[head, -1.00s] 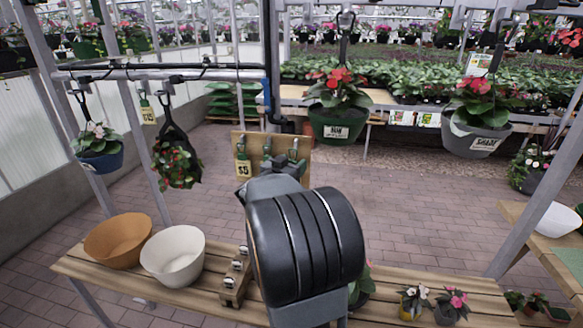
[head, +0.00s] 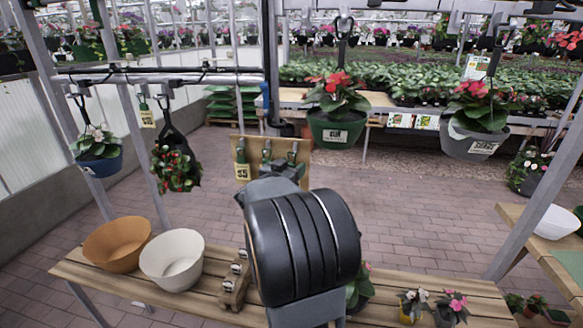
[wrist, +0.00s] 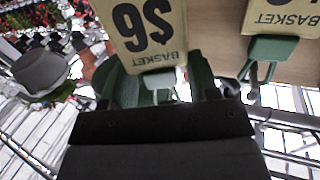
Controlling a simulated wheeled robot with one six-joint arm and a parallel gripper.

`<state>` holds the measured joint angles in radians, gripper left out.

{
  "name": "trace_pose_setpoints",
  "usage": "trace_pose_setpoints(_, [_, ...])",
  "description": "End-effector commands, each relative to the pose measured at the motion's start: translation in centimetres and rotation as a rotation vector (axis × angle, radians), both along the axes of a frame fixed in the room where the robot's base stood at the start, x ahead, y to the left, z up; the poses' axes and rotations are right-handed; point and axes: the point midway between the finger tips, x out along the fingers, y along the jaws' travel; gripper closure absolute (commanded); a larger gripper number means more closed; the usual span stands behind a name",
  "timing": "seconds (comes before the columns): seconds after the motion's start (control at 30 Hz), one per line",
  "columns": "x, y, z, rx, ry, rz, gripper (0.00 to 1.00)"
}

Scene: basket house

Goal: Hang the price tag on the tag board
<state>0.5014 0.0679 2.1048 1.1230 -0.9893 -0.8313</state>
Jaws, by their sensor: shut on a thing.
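The cream price tag (wrist: 148,28) reads "$6 BASKET" and appears upside down in the wrist view, with a green clip (wrist: 158,82) at its end. My gripper (wrist: 160,115) is shut on this tag at its clip end. In the head view my arm hides the held tag. The wooden tag board (head: 237,150) stands just beyond my gripper. Contact between the held tag and a hook cannot be told.
A wooden bench (head: 390,312) below holds an orange bowl (head: 115,245), a white bowl (head: 172,260) and small potted flowers (head: 450,305). Hanging baskets are at left and right, including a green pot (head: 337,128) right of the board. Brick floor lies open behind.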

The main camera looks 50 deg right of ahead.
Motion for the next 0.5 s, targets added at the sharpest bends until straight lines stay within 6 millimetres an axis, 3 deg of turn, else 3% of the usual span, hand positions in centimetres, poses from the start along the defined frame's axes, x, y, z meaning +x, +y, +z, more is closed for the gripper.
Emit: trace_pose_setpoints(0.5, [0.5,-0.82,0.03,0.0,0.0,-0.001,0.59])
